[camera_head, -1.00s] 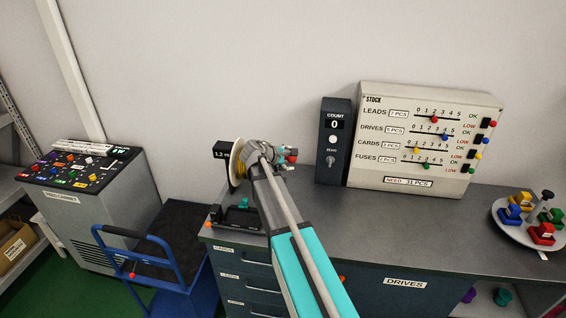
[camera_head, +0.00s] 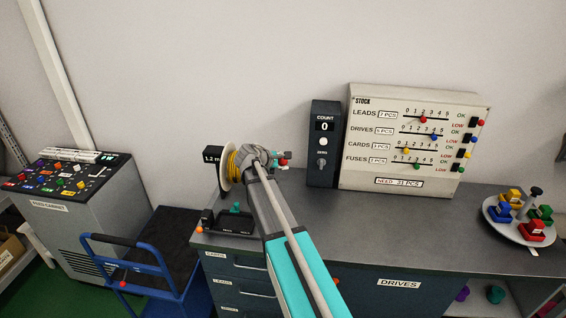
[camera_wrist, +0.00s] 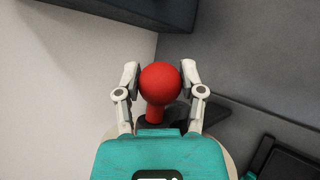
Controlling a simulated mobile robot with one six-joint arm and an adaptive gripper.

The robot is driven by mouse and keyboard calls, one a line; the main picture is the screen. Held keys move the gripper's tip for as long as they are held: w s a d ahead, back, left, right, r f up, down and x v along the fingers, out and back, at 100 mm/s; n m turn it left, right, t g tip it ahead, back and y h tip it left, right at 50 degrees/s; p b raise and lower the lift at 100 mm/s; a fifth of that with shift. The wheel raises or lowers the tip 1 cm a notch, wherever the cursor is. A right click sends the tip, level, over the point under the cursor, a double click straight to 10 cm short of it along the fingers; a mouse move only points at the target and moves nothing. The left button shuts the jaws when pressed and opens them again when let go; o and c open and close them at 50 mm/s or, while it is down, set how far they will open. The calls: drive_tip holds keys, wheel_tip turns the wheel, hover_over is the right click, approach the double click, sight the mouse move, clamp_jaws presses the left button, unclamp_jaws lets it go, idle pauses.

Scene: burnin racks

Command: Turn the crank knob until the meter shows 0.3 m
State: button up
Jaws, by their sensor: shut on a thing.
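The red crank knob (camera_wrist: 160,82) sits between the fingers of my gripper (camera_wrist: 160,68) in the wrist view, and the gripper is shut on it. In the head view the red knob (camera_head: 283,162) shows small at the end of my arm. A pale reel wound with yellow lead (camera_head: 233,164) stands just left of my wrist, partly hidden by it. The black meter (camera_head: 212,154) behind the reel reads about 1.2 m; its right end is partly covered. The crank arm is mostly hidden.
The reel stands at the left end of the grey bench (camera_head: 400,231), near a black fixture (camera_head: 231,223). A COUNT box (camera_head: 322,146) showing 0 and a STOCK panel (camera_head: 400,190) stand behind to the right. A round tray (camera_head: 497,225) holds coloured parts. A blue cart (camera_head: 140,258) stands left.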

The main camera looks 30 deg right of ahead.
drive_tip(key=shift+c, duration=0.8)
drive_tip(key=shift+s+a+f+b, duration=0.3)
drive_tip(key=shift+s+f+b, duration=0.1)
drive_tip(key=shift+s, duration=0.15)
drive_tip(key=shift+s+a+f+b, duration=0.3)
drive_tip(key=shift+s+f, duration=0.05)
drive_tip(key=shift+s, duration=0.15)
drive_tip(key=shift+s+a+f+b, duration=0.25)
drive_tip(key=shift+s+f+b, duration=0.05)
drive_tip(key=shift+f+b, duration=0.25)
drive_tip(key=shift+s+a+f+b, duration=0.2)
drive_tip(key=shift+s+f+b, duration=0.1)
drive_tip(key=shift+f+b, duration=0.25)
drive_tip(key=shift+f, duration=0.1)
